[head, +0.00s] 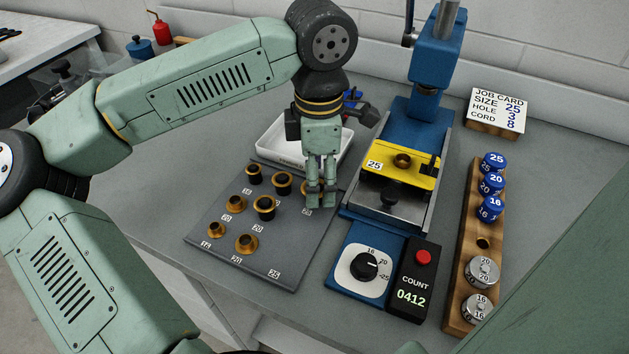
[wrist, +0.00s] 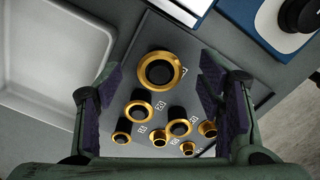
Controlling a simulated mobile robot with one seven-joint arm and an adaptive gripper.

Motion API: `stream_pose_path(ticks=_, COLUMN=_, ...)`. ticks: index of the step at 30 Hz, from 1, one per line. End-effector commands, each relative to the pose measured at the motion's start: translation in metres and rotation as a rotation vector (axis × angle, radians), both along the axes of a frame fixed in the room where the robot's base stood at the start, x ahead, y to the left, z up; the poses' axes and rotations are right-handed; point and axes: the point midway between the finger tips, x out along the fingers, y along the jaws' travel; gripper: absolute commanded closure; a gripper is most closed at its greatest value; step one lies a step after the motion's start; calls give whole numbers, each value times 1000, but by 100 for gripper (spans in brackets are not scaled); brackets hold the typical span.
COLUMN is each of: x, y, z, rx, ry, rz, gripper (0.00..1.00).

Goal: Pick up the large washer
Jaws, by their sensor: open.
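The largest gold ring (wrist: 160,70), which looks like the large washer, lies on the grey mat (head: 240,265) with a dark centre. In the head view its left part (head: 304,189) shows and my fingers hide the rest. My gripper (head: 322,198) points down over the mat's right back corner. In the wrist view my gripper (wrist: 160,100) is open and empty, with its dark finger pads on either side; the large ring shows between and a little beyond them. The exact height above it is hard to tell.
Several smaller gold rings and eyelets (head: 265,207) lie on the mat beside it. A white tray (head: 345,150) stands behind. A blue press (head: 415,130) with a yellow plate (head: 400,160) stands close on the right. A wooden rack (head: 465,250) stands further right.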

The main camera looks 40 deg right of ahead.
Motion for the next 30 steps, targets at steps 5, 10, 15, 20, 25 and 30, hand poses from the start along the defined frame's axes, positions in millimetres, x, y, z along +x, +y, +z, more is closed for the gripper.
stream_pose_path(ticks=5, x=0, y=0, z=-3, rx=0, ry=-1, rz=1, gripper=38)
stream_pose_path(ticks=10, x=0, y=0, z=-2, rx=0, ry=-1, rz=0, gripper=38)
stream_pose_path(ticks=15, x=0, y=0, z=-4, rx=0, ry=-1, rz=0, gripper=38)
stream_pose_path(ticks=20, x=0, y=0, z=-5, rx=0, ry=-1, rz=0, gripper=38)
stream_pose_path(ticks=25, x=0, y=0, z=-6, rx=0, ry=-1, rz=0, gripper=38)
stream_pose_path(ticks=30, x=0, y=0, z=-7, rx=0, ry=-1, rz=0, gripper=38)
